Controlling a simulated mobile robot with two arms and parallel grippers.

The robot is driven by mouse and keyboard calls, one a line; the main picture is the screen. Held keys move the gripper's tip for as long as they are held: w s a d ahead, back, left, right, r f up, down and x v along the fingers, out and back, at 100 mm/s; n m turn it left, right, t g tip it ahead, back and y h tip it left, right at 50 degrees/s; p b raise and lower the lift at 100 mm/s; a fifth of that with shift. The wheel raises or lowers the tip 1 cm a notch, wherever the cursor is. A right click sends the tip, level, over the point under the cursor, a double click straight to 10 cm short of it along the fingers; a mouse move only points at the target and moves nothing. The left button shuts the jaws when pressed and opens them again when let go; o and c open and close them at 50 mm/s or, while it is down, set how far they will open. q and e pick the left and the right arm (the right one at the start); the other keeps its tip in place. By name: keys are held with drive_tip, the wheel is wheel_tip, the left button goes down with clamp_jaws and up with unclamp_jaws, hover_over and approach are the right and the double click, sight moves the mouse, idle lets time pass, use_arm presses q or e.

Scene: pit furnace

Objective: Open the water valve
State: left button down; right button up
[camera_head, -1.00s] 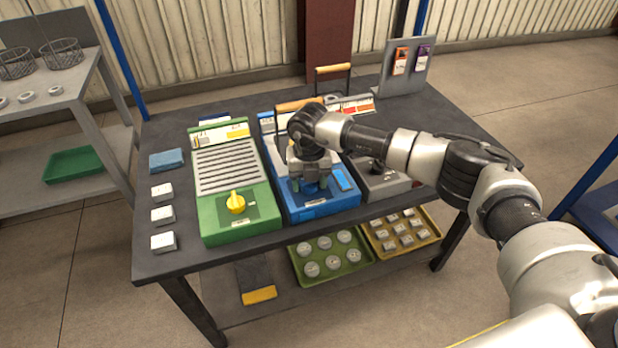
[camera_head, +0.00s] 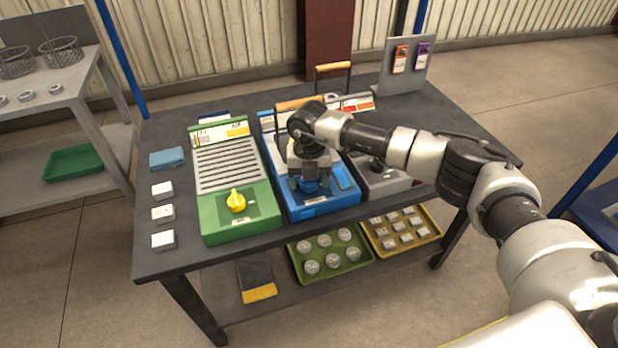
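A blue unit (camera_head: 322,205) stands in the middle of the dark table, with a blue knob (camera_head: 311,186) near its front that I take for the water valve. My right gripper (camera_head: 310,182) reaches down over this unit, its fingers at the knob, one on either side. The gripper and wrist cover much of the knob and the panel behind it. I cannot tell whether the fingers press on the knob or stand slightly apart from it. My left gripper is not in view.
A green unit (camera_head: 262,227) with a yellow knob (camera_head: 236,201) stands close on the left, and a grey unit (camera_head: 378,187) on the right, under my forearm. Small white blocks (camera_head: 163,214) line the table's left side. Trays (camera_head: 357,268) sit on the shelf below.

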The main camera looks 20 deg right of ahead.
wheel_tip(320, 180, up, 11)
idle(0.5)
drive_tip(key=shift+f, duration=0.1)
